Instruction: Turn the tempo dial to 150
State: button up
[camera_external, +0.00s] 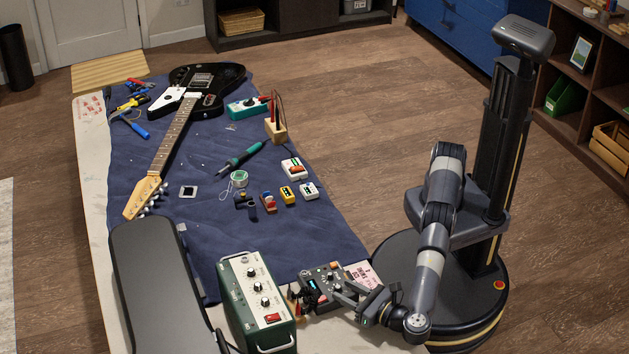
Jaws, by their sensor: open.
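The grey device with a small lit display and several knobs (323,283) lies at the front right of the table. It looks like the one with the tempo dial, but its markings are too small to read. My gripper (322,296) is open over the front part of this device, its fingers close to the panel. I cannot tell whether a finger touches a knob. The gripper and dark parts beside it hide some of the device's front edge. The dial's setting cannot be read.
A green amplifier box with knobs (257,298) stands just left of the device. A black case (158,285) lies further left. A pink paper (363,274) is at the right. Small pedals (288,194), a soldering iron (240,156) and a guitar (173,132) lie on the blue cloth (200,240).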

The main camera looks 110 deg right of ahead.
jog(key=shift+s+a, duration=0.3)
jog(key=shift+a, duration=0.15)
notch_tip(320, 180, up, 7)
jog(key=p, duration=0.1)
jog(key=shift+s+a+p, duration=0.25)
jog(key=shift+a+p, duration=0.05)
jog(key=s+n+t+y, duration=0.1)
jog(key=s+n+y, duration=0.1)
jog(key=y, duration=0.1)
jog(key=s+f+n+y, duration=0.1)
jog(key=s+n+y, duration=0.1)
jog(key=y, duration=0.1)
jog(key=s+f+n+t+y, duration=0.1)
jog(key=s+n+y, duration=0.1)
jog(key=s+y, duration=0.1)
jog(key=shift+a+f+t+p, duration=0.25)
jog(key=shift+a+t+p, duration=0.05)
jog(key=shift+a, duration=0.1)
jog(key=x, duration=0.9)
jog(key=shift+w+d+f+b, duration=0.1)
jog(key=shift+w+d+b, duration=0.05)
jog(key=shift+w+b, duration=0.2)
